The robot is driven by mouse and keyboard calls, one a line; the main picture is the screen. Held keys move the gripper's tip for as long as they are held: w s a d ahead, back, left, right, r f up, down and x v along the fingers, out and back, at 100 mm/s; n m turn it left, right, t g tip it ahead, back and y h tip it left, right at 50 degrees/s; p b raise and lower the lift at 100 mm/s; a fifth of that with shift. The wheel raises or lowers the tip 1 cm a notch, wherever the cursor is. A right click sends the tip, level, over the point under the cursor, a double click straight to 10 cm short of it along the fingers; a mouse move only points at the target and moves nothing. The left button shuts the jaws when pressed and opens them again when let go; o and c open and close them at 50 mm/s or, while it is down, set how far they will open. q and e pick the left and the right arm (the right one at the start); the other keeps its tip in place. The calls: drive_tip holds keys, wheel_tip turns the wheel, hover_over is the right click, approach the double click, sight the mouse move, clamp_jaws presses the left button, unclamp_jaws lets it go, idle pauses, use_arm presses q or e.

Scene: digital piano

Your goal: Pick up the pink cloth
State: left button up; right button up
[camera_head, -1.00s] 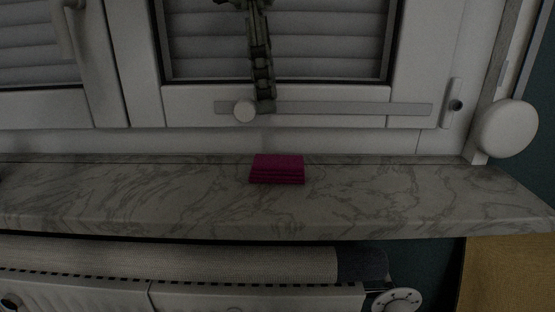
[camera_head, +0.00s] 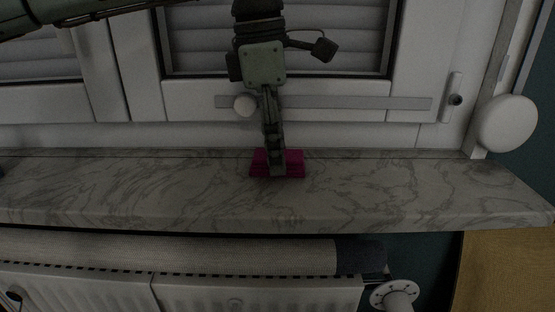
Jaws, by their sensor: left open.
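The pink cloth (camera_head: 295,166) is a small folded stack lying flat on the marble window sill, near the middle of the picture. My left gripper (camera_head: 275,170) points down from above, in front of the cloth, and hides its middle. Its fingers are lined up one behind the other, so the gap between them does not show, but the gripper is open. Its tip overlaps the cloth; I cannot tell whether it touches. My right gripper is not in view.
The marble sill (camera_head: 400,190) is clear on both sides of the cloth. The window frame (camera_head: 330,130) with a flat bar and round knob stands close behind. Below the sill are a rolled fabric (camera_head: 200,257) and a radiator (camera_head: 230,290).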

use_arm(q)
drive_tip(key=shift+f, duration=0.25)
idle(0.3)
drive_tip(key=shift+c, duration=0.4)
drive_tip(key=c, duration=0.6)
drive_tip(key=shift+c, duration=0.2)
drive_tip(key=shift+r, duration=0.1)
